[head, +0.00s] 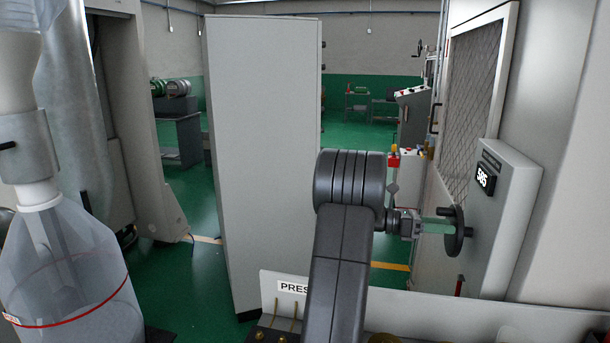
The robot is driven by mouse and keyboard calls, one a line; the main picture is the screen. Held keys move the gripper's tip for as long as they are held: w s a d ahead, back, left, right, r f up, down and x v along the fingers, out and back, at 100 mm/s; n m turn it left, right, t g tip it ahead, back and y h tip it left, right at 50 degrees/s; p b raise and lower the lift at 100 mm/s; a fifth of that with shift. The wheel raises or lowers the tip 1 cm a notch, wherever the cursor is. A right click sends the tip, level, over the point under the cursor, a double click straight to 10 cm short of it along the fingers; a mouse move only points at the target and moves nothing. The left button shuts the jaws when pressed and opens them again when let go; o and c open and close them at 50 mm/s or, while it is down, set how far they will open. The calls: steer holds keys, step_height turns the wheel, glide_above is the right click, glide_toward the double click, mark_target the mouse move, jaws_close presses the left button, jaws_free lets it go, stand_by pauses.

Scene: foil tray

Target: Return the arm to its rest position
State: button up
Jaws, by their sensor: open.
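My arm rises from the bottom middle of the head view and bends at a dark ribbed joint. My gripper (440,226) is at the end of the arm, pointing right, with its fingers apart. I see no object held between them. No foil tray can be made out.
A low pale panel with a "PRES" label (293,287) crosses the bottom. A tall grey cabinet (262,150) stands behind left.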

steer(key=w+a+m+b, duration=0.1)
steer(key=w+a+b, duration=0.1)
steer(key=a, duration=0.7)
steer(key=shift+a+f+b, duration=0.25)
steer(key=shift+a+b, duration=0.05)
steer(key=shift+b, duration=0.5)
steer(key=shift+f, duration=0.15)
